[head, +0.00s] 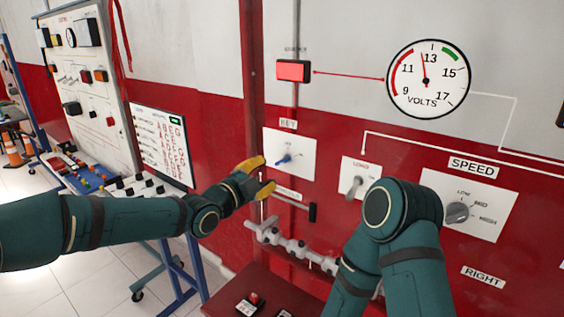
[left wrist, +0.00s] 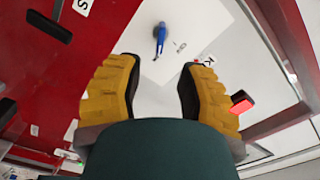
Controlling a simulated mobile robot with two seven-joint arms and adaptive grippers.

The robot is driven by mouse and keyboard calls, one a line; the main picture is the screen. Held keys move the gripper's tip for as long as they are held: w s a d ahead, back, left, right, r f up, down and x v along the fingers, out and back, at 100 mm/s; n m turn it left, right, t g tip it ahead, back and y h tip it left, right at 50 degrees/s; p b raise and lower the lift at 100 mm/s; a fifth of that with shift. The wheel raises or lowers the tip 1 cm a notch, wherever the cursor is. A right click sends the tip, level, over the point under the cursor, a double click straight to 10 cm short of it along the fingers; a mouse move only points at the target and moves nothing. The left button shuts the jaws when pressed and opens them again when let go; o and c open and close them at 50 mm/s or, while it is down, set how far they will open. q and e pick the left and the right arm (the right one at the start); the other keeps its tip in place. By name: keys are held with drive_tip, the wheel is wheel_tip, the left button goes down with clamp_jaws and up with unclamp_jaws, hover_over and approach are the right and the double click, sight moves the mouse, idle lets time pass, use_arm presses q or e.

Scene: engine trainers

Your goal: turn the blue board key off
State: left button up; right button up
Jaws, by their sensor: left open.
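The blue key (head: 284,159) sits on a white plate (head: 303,160) under a "KEY" label on the red and grey board (head: 350,110). Its lettering is too small to read. My left gripper (head: 267,174) has yellow fingers and is open and empty, just left of and slightly below the key, apart from it. In the left wrist view the blue key (left wrist: 159,38) stands beyond the gap between the open fingers (left wrist: 155,82), with nothing between them. My right arm shows at the right, but its gripper is out of view.
A dark lever (head: 312,212) sticks out below the key plate. A load switch (head: 354,186) and a speed knob (head: 458,212) are to the right. A volt gauge (head: 428,78) and red light (head: 293,71) are above. A red table (head: 325,303) stands below.

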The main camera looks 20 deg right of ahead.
sight(280, 163)
use_arm(q)
drive_tip(key=x, duration=0.8)
drive_tip(key=shift+w+p, duration=0.1)
drive_tip(key=shift+p, duration=0.25)
drive_tip(key=shift+c, duration=0.3)
clamp_jaws()
